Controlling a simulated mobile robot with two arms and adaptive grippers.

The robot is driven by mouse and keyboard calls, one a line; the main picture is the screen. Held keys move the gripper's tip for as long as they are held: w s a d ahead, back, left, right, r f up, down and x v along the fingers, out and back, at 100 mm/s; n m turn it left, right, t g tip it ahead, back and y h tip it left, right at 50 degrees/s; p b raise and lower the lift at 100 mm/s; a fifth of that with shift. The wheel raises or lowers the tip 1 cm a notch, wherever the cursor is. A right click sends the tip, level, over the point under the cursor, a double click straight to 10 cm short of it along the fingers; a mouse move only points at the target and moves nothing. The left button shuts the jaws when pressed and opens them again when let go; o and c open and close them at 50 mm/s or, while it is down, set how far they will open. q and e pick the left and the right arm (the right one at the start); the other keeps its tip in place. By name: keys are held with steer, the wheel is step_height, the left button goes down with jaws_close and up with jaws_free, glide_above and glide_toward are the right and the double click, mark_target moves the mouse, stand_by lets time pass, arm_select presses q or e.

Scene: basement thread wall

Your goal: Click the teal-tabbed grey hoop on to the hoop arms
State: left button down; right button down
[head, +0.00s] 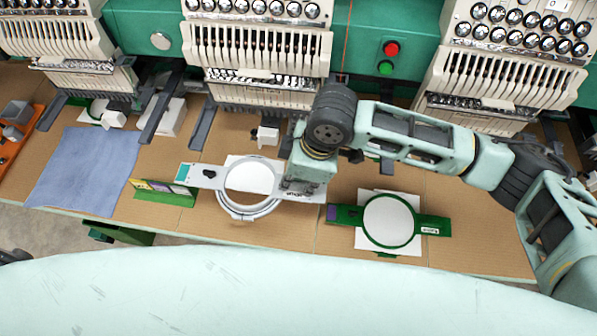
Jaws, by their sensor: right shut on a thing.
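The grey hoop (228,201) shows in the head view in front of the middle machine head, with a flat ear on each side. Its teal tab (183,171) is on the left ear. My right gripper (296,188) is shut on the hoop's right ear, and its fingers hide part of that ear. The hoop arms are dark bars; one (203,122) reaches out behind the hoop at its left, and another (387,163) shows partly under my right arm. The hoop is in front of these bars, apart from them. My left gripper is not in view.
A green hoop (419,224) with a purple tab lies at the right. A green stand (150,193) with coloured patches is left of the grey hoop. A blue cloth (85,168) and an orange tray (22,150) lie further left. Machine heads (258,50) line the back.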

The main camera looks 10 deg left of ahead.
steer(key=shift+w+f, duration=0.2)
steer(key=shift+w, duration=0.5)
steer(key=w+f+b, duration=0.2)
steer(key=w+b, duration=0.5)
steer(key=w, duration=0.2)
steer(key=shift+d, duration=0.15)
steer(key=shift+f, duration=0.1)
steer(key=shift+s+p, duration=0.1)
steer(key=shift+p, duration=0.25)
steer(key=shift+d+f, duration=0.1)
